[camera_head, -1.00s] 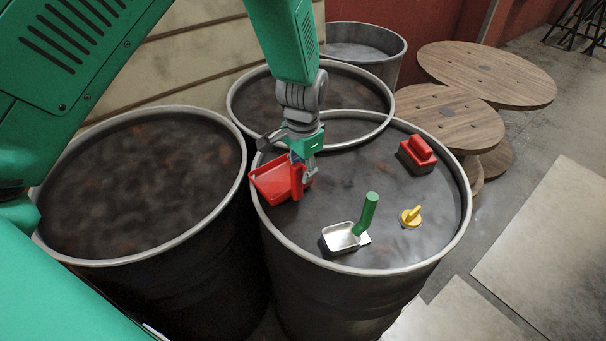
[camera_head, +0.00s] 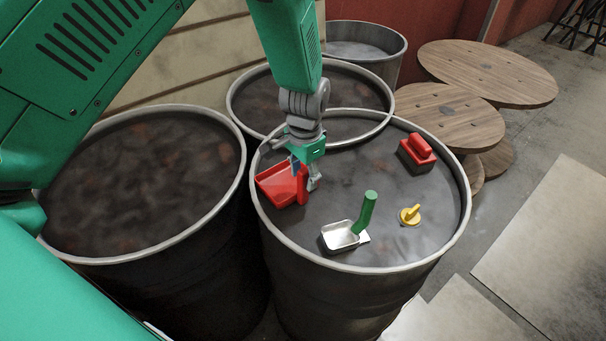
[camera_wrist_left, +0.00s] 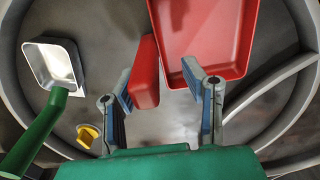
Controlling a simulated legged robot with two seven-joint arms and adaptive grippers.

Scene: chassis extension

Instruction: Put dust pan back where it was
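A red dust pan (camera_head: 277,184) lies on the top of the front drum (camera_head: 340,262), near its left rim. Its upright red handle (camera_head: 302,187) is beside the pan. My left gripper (camera_head: 305,177) is just over the dust pan with its fingers spread. In the left wrist view the dust pan (camera_wrist_left: 212,35) is ahead of my left gripper (camera_wrist_left: 158,82). Its handle (camera_wrist_left: 145,72) shows between the two open fingers, nearer the left one, with a clear gap to the right one. My right gripper is not in view.
A metal scoop (camera_head: 340,236) with a green handle (camera_head: 365,212), a yellow knobbed piece (camera_head: 410,215) and a red block-shaped tool (camera_head: 417,153) stand on the same drum. Another drum (camera_head: 140,185) is at left. Wooden spools (camera_head: 487,73) stand at the back right.

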